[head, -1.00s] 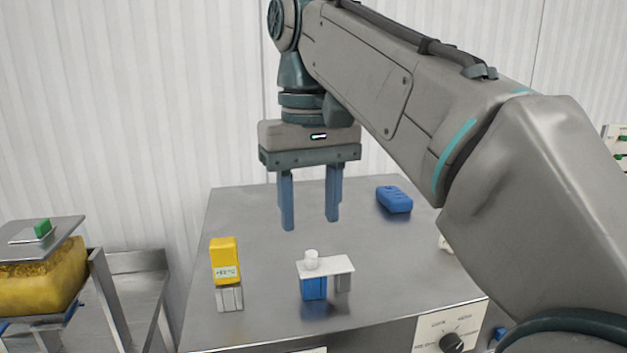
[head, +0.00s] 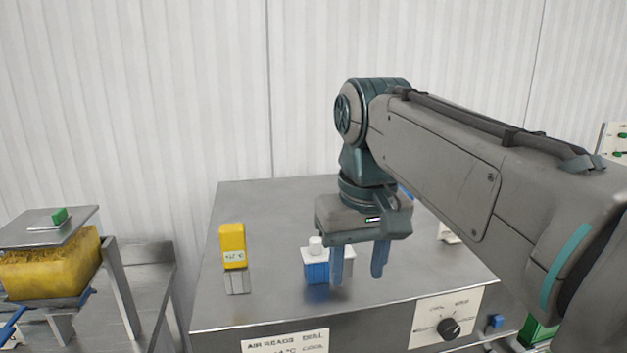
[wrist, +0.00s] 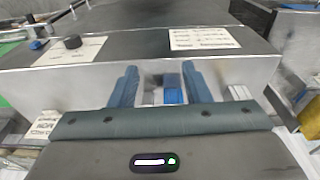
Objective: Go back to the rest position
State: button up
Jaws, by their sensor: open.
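My gripper (head: 358,268) is open and empty, with its two blue fingers pointing down and apart. In the head view it hangs in front of the right part of a small stand with a white top (head: 310,254) and a blue block (head: 317,272) under it. A small white cylinder (head: 315,244) is on that top. In the wrist view the blue block (wrist: 172,90) shows between my fingers, and I cannot tell how near they are to it.
The metal worktop (head: 270,205) carries a yellow device (head: 233,245) on a grey block (head: 237,282). Its front has a dial (head: 448,328) and a label (head: 285,343). A yellow block (head: 48,270) lies under a metal plate (head: 45,228) at left. A pale wall stands behind.

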jog(key=s+d+f+m+t, duration=0.1)
jog(key=s+d+f, duration=0.2)
jog(key=f, duration=0.7)
jog(key=s+d+f+m+t, duration=0.1)
jog(key=s+d+f, duration=0.3)
jog(key=f, duration=0.5)
jog(key=shift+s+d+f+m+b, duration=0.2)
jog(key=shift+d+f+m+b, duration=0.2)
jog(key=shift+d, duration=0.65)
